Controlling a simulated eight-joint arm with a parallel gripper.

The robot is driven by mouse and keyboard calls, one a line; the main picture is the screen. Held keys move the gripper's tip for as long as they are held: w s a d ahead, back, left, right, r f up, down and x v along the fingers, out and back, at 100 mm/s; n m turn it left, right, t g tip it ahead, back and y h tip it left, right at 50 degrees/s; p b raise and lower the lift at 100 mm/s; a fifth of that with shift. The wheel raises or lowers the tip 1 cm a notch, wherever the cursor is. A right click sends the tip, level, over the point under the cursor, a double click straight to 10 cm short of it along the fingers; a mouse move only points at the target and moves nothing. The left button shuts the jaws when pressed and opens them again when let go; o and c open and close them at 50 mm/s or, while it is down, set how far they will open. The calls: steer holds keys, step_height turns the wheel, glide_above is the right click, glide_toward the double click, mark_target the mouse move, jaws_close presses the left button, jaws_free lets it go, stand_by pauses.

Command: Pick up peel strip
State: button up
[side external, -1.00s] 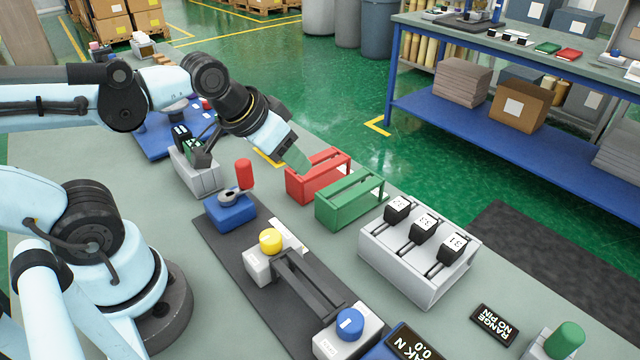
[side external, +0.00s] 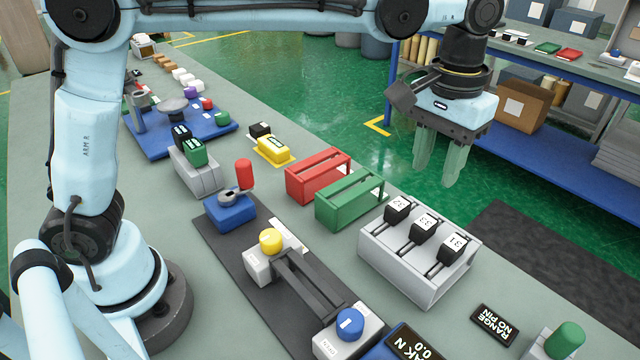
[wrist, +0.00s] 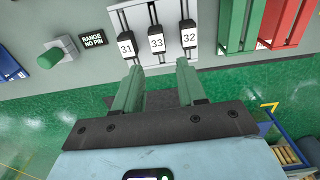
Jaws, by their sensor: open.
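I cannot tell for sure which piece is the peel strip. A thin white strip (side external: 297,249) shows beside the yellow-knobbed grey block (side external: 260,262) on the dark mat, and a white slip (side external: 378,193) shows at the right end of the green holder (side external: 350,201). My gripper (side external: 440,165) points down with two pale green fingers apart and empty. It appears high, behind the grey-white rack in the side view. In the wrist view my gripper (wrist: 158,72) has nothing between its fingertips, and the rack's numbered black tabs show beyond them.
The rack (side external: 410,270) holds black tabs marked 32, 33 and 31. The red holder (side external: 318,175) stands beside the green one. A blue-knobbed block (side external: 349,323), a red-handled blue unit (side external: 230,212) and a yellow block (side external: 273,150) share the bench. Open floor lies beyond its far edge.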

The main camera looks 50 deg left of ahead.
mark_target(426, 222)
steer(key=f, duration=1.2)
steer(key=shift+w+d+f, duration=0.15)
steer(key=shift+w+d, duration=0.05)
steer(key=shift+d, duration=0.1)
steer(key=c, duration=0.7)
steer(key=shift+c, duration=0.2)
